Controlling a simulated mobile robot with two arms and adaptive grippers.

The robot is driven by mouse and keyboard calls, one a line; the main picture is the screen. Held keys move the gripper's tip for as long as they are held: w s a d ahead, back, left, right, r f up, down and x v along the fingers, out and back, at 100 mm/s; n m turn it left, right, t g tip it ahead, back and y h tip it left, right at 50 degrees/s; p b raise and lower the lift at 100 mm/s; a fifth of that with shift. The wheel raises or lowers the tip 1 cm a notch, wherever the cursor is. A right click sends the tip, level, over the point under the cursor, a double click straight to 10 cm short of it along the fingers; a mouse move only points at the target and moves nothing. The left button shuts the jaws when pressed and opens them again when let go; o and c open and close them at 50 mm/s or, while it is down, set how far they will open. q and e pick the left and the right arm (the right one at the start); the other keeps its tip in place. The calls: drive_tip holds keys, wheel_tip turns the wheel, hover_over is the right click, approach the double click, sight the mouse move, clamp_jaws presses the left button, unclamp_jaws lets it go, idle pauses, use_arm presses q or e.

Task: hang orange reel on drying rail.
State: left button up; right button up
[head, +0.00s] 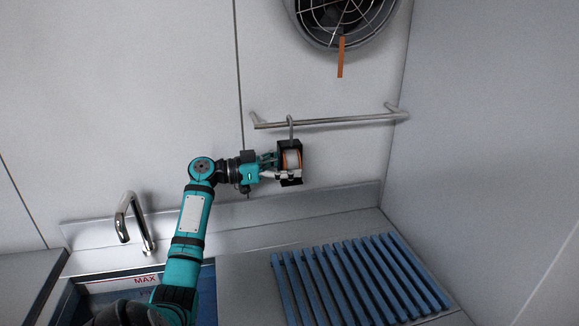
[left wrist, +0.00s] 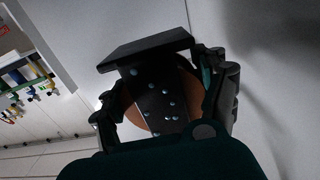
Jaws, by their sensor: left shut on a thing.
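The orange reel (head: 291,160) sits in a black holder with a grey hook (head: 290,128) rising from its top. The drying rail (head: 340,121) is a metal bar on the back wall. The hook's curved top shows just above the bar near its left end; I cannot tell whether it rests on it. My left gripper (head: 283,165) is shut on the reel's holder from the left. In the left wrist view the fingers (left wrist: 165,100) flank the black holder plate (left wrist: 153,92), with the reel's orange-brown edge (left wrist: 187,84) behind it. My right gripper is out of view.
A round fan (head: 340,18) with an orange strip is above the rail. A blue slatted rack (head: 350,280) lies on the counter below. A tap (head: 133,220) and sink (head: 110,285) are at left. A side wall (head: 480,130) closes the right. The wall around the rail is clear.

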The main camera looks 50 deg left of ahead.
use_arm(q)
drive_tip(key=o, duration=1.4)
drive_tip(key=shift+o, duration=0.3)
drive_tip(key=shift+s, duration=0.1)
drive_tip(key=v, duration=1.2)
